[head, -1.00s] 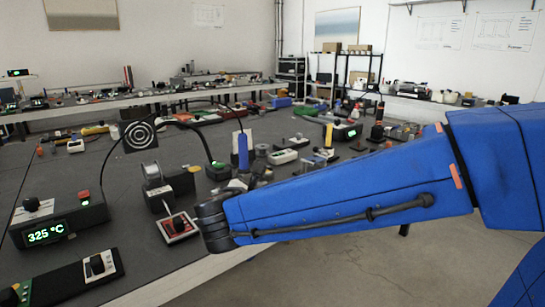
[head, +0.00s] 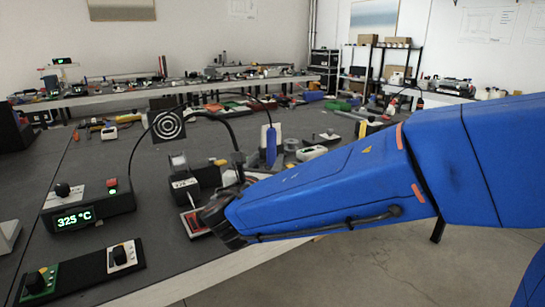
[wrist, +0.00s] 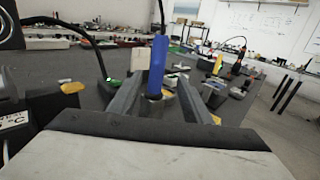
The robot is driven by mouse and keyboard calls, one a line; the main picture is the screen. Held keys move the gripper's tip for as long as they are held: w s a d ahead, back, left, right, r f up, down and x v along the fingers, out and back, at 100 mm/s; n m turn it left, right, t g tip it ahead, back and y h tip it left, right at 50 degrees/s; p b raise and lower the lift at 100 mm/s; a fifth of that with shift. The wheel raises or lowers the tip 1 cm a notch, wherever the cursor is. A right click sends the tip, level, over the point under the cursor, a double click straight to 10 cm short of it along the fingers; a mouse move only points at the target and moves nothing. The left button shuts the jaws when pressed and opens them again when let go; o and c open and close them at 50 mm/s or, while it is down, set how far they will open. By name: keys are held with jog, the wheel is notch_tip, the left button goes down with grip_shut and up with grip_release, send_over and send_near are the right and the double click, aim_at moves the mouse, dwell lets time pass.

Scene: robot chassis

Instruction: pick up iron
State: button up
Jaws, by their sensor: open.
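The iron (head: 270,146) has a blue handle and stands upright in a holder on the dark bench, with a cable rising from its top. In the wrist view the blue handle (wrist: 157,62) stands straight ahead, lined up between the fingers of my gripper (wrist: 160,84). The fingers are apart with nothing clearly held between them. The handle's lower end is partly hidden in the holder. In the head view my blue arm reaches in from the right, and its wrist covers part of the bench in front of the iron.
A station reading 325 °C (head: 88,212) sits at the left. A fume arm with a round spiral mouth (head: 168,124), a solder spool stand (head: 181,165) and a red-framed device (head: 194,222) stand close by. Floor is free at the lower right.

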aim_at(272, 151)
jog(key=w, duration=0.4)
jog(key=w+d, duration=0.1)
jog(key=w, duration=0.1)
jog(key=shift+w+d, duration=0.1)
jog(key=shift+w, duration=0.15)
jog(key=shift+w+d+f, duration=0.1)
jog(key=shift+w+d, duration=0.05)
jog(key=shift+w, duration=1.15)
jog(key=shift+w+d, duration=0.1)
jog(key=shift+w, duration=1.15)
jog(key=c, duration=1.1)
